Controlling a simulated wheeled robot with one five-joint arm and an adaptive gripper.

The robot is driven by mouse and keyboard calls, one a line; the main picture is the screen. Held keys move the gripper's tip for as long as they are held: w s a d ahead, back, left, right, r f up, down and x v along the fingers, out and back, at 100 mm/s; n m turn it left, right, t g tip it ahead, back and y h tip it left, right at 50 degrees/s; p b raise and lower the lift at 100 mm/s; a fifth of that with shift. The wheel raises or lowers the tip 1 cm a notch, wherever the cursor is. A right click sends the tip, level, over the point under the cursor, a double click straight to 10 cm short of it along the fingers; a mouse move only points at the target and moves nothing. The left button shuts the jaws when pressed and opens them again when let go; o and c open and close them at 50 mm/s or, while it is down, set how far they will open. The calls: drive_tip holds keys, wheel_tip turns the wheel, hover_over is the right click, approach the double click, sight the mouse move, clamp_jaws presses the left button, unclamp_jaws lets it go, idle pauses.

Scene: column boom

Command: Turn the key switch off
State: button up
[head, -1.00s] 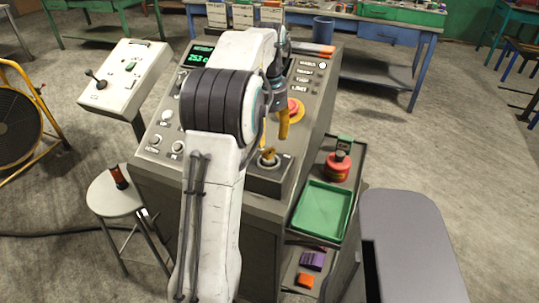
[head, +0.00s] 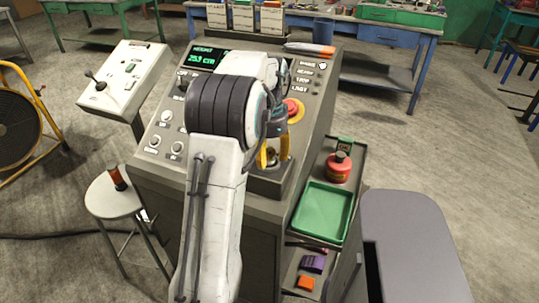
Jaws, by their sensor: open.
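A dark raised box (head: 268,187) sits at the lower right of the grey control console (head: 215,180). A small brass-coloured part (head: 271,157) stands on it; it may be the key switch, but I cannot make out a key or its angle. My gripper (head: 273,158) points down over this box with its yellow fingers apart, one on each side of the brass part. I cannot tell whether they touch it. My arm hides the middle of the console.
A red stop button (head: 293,110) is just beyond my gripper. A lit green height display (head: 203,59) is at the upper left of the console. A side shelf at right holds a green tray (head: 322,212) and a red can (head: 339,167). A stool (head: 113,198) stands at left.

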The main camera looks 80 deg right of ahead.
drive_tip(key=shift+o, duration=0.2)
clamp_jaws()
drive_tip(key=shift+n, duration=0.3)
drive_tip(key=n+p, duration=0.1)
drive_tip(key=n, duration=0.1)
drive_tip(key=shift+r+n+p, duration=0.1)
drive_tip(key=shift+n+p, duration=0.25)
drive_tip(key=shift+n, duration=0.05)
drive_tip(key=n+p, duration=0.1)
drive_tip(key=n, duration=0.3)
drive_tip(key=shift+s+d+n+p, duration=0.1)
drive_tip(key=shift+n+p, duration=0.2)
drive_tip(key=n+p, duration=0.1)
drive_tip(key=n, duration=0.3)
drive_tip(key=shift+d, duration=0.1)
drive_tip(key=shift+n+p, duration=0.3)
drive_tip(key=shift+n, duration=1.5)
drive_tip(key=shift+f+n, duration=0.2)
drive_tip(key=shift+n, duration=0.1)
